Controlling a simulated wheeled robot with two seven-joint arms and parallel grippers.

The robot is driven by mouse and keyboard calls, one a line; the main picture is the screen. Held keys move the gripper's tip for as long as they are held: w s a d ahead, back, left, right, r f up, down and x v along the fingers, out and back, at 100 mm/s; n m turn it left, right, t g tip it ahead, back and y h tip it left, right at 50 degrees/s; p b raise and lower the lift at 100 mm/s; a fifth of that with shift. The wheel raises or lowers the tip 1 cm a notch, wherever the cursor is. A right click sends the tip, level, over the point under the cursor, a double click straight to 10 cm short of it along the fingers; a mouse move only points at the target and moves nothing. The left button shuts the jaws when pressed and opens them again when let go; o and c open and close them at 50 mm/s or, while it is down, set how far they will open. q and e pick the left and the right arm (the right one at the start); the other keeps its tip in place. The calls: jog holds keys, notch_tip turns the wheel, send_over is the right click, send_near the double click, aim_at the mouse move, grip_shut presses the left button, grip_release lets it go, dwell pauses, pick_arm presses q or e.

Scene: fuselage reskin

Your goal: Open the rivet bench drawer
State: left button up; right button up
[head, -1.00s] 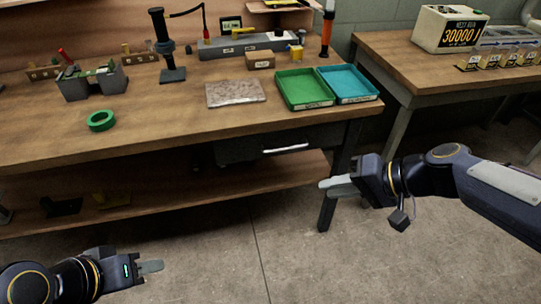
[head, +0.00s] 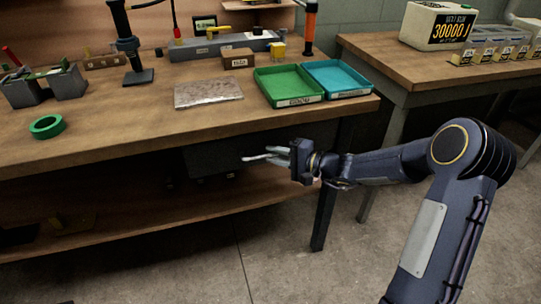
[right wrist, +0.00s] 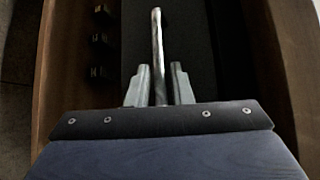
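The rivet bench drawer (head: 215,157) is a dark box under the wooden bench top and looks shut. Its pale bar handle (head: 252,159) runs along the front. My right gripper (head: 278,153) is at the right part of this handle. In the right wrist view, the handle (right wrist: 157,45) runs between the two grey fingers (right wrist: 159,88) of my right gripper. The fingers stand apart, with a gap visible to the handle, clearest on the right. The drawer front shows dark behind the handle. My left gripper is out of view.
The bench top (head: 120,130) carries a green tray (head: 290,101), a blue tray (head: 345,92), a speckled sheet (head: 208,92) and green tape (head: 46,126). A bench leg (head: 323,218) stands below my right forearm. Floor in front is clear.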

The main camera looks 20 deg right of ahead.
jog(key=shift+x, duration=0.75)
grip_shut()
jog(key=shift+s, duration=0.15)
